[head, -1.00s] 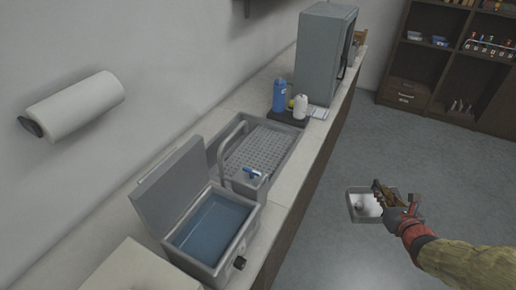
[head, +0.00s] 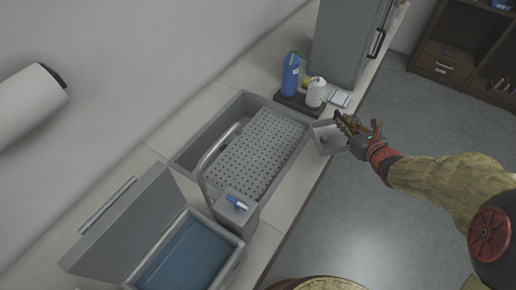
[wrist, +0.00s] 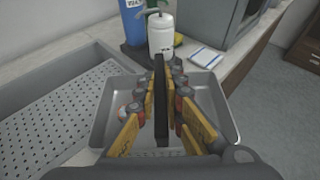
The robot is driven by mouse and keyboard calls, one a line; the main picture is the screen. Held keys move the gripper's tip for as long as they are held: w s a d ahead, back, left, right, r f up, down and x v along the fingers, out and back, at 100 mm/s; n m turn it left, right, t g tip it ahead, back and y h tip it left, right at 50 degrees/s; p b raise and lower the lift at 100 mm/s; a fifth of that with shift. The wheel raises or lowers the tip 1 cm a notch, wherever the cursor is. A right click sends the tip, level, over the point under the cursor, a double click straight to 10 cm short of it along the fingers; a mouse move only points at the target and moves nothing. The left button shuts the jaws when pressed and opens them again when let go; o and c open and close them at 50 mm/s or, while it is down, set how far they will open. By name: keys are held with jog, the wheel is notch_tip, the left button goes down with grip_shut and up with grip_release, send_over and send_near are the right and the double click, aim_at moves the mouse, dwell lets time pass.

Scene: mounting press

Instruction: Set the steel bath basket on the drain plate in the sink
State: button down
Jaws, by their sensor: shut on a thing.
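My gripper (head: 352,124) is shut on the steel bath basket (head: 339,144), a shallow grey open tray. In the wrist view the basket (wrist: 103,128) hangs level below the fingers (wrist: 162,100), which close on a dark upright bar (wrist: 161,88) in its middle. The fingers hide part of its inside; a small round thing seems to lie in it. The perforated drain plate (head: 262,150) lies bare in the grey sink (head: 190,158), left of the basket. The plate also shows at the left of the wrist view (wrist: 60,115). The basket is at the sink's right edge, near the counter front.
A curved tap (head: 204,165) arches over the sink's near side, with a blue lever on its block. Beyond the basket stand a blue bottle (head: 290,75), a white bottle (head: 316,92) and a grey cabinet (head: 345,40). An open-lidded water bath (head: 190,258) stands nearer.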

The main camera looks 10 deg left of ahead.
jog(key=s+a+r+n+g+y, duration=0.1)
jog(key=s+a+n+g+y, duration=0.3)
jog(key=a, duration=0.7)
jog(key=s+a+r+n+g+y, duration=0.1)
jog(key=s+a+n+g+y, duration=0.35)
jog(key=a, duration=0.75)
jog(key=shift+t+h, duration=0.35)
jog(key=shift+h, duration=0.6)
jog(key=shift+w+a+f+b, duration=0.3)
jog(key=shift+w+f+b, duration=0.65)
jog(key=shift+w+f, duration=1.15)
jog(key=shift+w+a+f+b, duration=0.25)
jog(key=shift+w+f+b, duration=0.75)
jog(key=shift+w+f, duration=1.1)
jog(key=shift+w+a+f+b, duration=0.3)
jog(key=shift+w+f+b, duration=0.65)
jog(key=shift+w+f, duration=1.15)
jog(key=shift+s+f, duration=0.15)
jog(key=shift+f, duration=0.15)
jog(key=c, duration=1.9)
grip_release()
